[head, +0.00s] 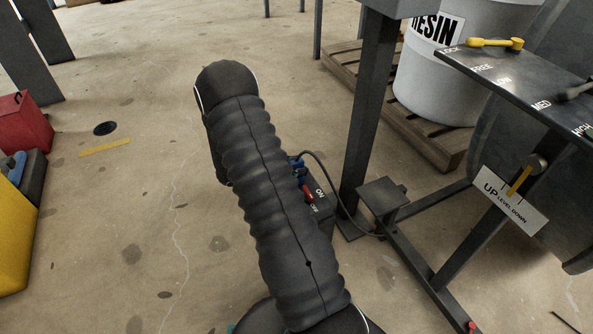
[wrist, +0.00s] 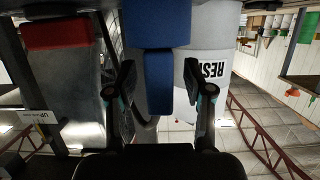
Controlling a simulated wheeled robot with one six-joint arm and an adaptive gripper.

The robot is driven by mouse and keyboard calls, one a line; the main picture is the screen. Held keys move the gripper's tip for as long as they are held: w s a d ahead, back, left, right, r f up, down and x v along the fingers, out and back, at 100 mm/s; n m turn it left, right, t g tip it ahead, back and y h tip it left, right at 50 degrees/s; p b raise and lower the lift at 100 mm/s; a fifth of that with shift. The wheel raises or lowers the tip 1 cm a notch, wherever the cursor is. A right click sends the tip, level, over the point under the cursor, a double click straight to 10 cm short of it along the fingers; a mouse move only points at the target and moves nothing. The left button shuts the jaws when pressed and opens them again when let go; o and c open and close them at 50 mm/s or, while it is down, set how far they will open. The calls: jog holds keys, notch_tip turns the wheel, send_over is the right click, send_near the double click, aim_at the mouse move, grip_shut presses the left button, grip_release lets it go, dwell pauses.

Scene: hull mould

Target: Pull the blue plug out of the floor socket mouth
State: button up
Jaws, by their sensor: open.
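The blue plug (head: 297,161) shows partly in the head view, at the edge of my arm, by a dark floor box (head: 322,214) marked ON and OFF. A dark cable runs from it to the right. My arm hides most of the box and the socket mouth. In the wrist view, which is upside down, the blue plug (wrist: 156,28) fills the top middle, and its narrower part reaches down between the fingers. My gripper (wrist: 157,88) is open, one finger on each side of the plug, with no clear contact. The gripper is hidden in the head view.
A red switch (head: 307,193) sits on the box. A dark steel post (head: 368,110) and a frame with a lever panel (head: 520,80) stand to the right. A RESIN drum (head: 445,85) stands on a pallet behind. Red and yellow containers stand at left. Floor between is clear.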

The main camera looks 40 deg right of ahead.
aim_at(296, 161)
grip_shut()
jog(key=shift+r, duration=0.15)
jog(key=shift+r, duration=0.65)
notch_tip(296, 161, up, 3)
jog(key=shift+f+p, duration=0.2)
jog(key=shift+p, duration=0.25)
jog(key=s+d+r+p, duration=0.2)
jog(key=s+r+p, duration=0.2)
jog(key=s+r, duration=0.6)
jog(key=shift+s+d, duration=0.25)
jog(key=shift+s, duration=0.4)
